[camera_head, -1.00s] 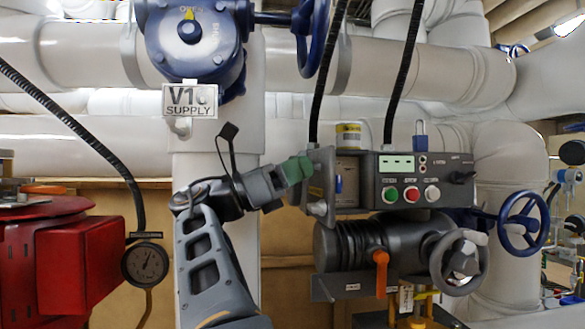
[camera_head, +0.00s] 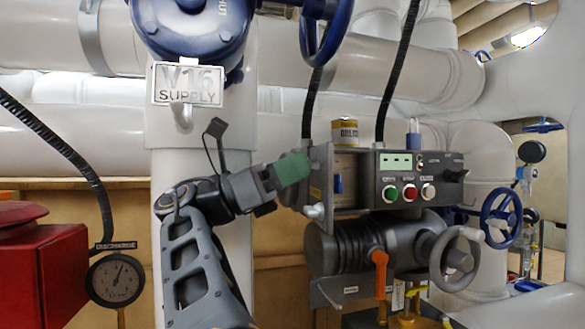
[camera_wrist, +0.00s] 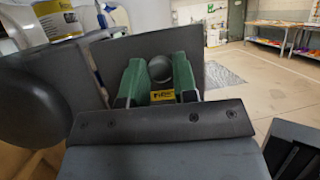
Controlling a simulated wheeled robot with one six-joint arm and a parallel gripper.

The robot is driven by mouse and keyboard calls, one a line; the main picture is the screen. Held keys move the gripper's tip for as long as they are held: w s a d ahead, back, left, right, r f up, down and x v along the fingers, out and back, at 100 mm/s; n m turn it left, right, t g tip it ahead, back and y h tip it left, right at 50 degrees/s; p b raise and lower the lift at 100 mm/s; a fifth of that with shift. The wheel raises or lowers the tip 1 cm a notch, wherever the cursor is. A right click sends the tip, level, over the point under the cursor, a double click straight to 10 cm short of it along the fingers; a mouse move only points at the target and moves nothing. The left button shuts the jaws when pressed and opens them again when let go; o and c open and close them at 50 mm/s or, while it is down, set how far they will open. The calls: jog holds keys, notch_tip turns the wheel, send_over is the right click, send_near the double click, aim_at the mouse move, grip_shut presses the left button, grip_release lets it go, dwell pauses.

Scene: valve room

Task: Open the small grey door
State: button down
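The small grey door (camera_head: 321,180) is on the left of the grey control box (camera_head: 368,205). It stands swung out, seen nearly edge-on, and the compartment (camera_head: 346,165) behind it shows. My gripper (camera_head: 298,168) is at the outer face of the door, from the left. In the wrist view my gripper (camera_wrist: 159,78) has its green fingers on either side of a round dark knob (camera_wrist: 160,68), which fills the gap between them. The dark door panel (camera_wrist: 192,42) spreads behind the fingers. Finger contact is partly hidden in the head view.
A pump body with a grey handwheel (camera_head: 455,260) and an orange lever (camera_head: 379,262) sits below the box. A blue handwheel (camera_head: 501,217) is to the right. A gauge (camera_head: 116,280) and red housing (camera_head: 40,270) are at left. A white pipe (camera_head: 200,140) stands behind my arm.

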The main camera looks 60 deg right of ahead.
jog(key=c, duration=0.9)
grip_release()
jog(key=shift+b+v, duration=3.25)
jog(key=shift+v, duration=3.65)
jog(key=shift+s+d+f, duration=0.1)
jog(key=shift+s+f, duration=0.05)
jog(key=shift+f, duration=0.05)
